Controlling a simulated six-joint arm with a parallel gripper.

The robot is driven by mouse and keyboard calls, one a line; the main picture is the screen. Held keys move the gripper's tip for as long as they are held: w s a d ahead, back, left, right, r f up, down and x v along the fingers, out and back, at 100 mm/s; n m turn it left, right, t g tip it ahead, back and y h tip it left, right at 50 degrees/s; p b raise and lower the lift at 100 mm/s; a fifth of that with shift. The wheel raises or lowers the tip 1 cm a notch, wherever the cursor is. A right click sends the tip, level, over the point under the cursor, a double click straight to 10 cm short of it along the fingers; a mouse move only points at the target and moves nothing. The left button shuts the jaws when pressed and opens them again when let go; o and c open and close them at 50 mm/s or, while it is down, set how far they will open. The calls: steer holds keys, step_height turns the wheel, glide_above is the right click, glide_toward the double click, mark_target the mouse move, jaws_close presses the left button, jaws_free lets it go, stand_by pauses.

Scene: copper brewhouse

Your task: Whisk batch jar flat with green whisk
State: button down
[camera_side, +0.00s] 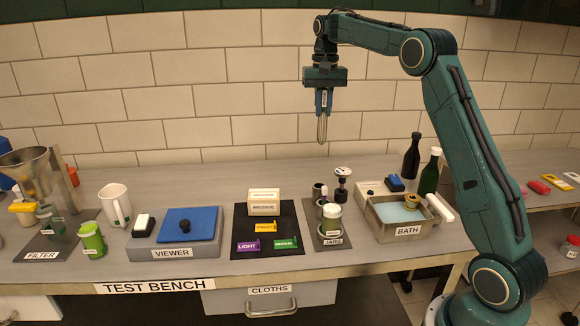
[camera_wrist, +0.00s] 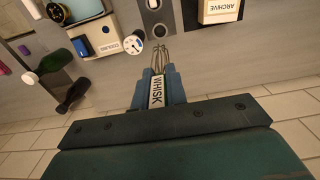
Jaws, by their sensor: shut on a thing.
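My gripper (camera_side: 323,98) is high above the bench, shut on the handle of the whisk. The wire loops of the whisk (camera_side: 322,130) hang straight down in free air, touching nothing. In the wrist view the whisk (camera_wrist: 159,60) points away from me, and its handle carries a white WHISK label; its green colour is not clear. I cannot read which is the batch jar.
A black mat (camera_side: 243,213) with coloured blocks and a blue-topped viewer (camera_side: 186,224) are left. The air around the whisk is clear.

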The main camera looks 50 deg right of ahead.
steer(key=shift+a, duration=0.1)
steer(key=shift+s+a+f, duration=0.25)
steer(key=shift+s+a, duration=0.15)
steer(key=shift+a, duration=0.2)
steer(key=s+a+f, duration=0.5)
steer(key=s+a, duration=0.5)
steer(key=shift+s+f, duration=0.25)
steer(key=shift+f, duration=0.15)
steer(key=shift+f, duration=0.2)
step_height(320, 180, down, 11)
steer(key=shift+f, duration=0.15)
stand_by(1.2)
steer(key=shift+s+d, duration=0.15)
steer(key=shift+d, duration=0.05)
stand_by(0.6)
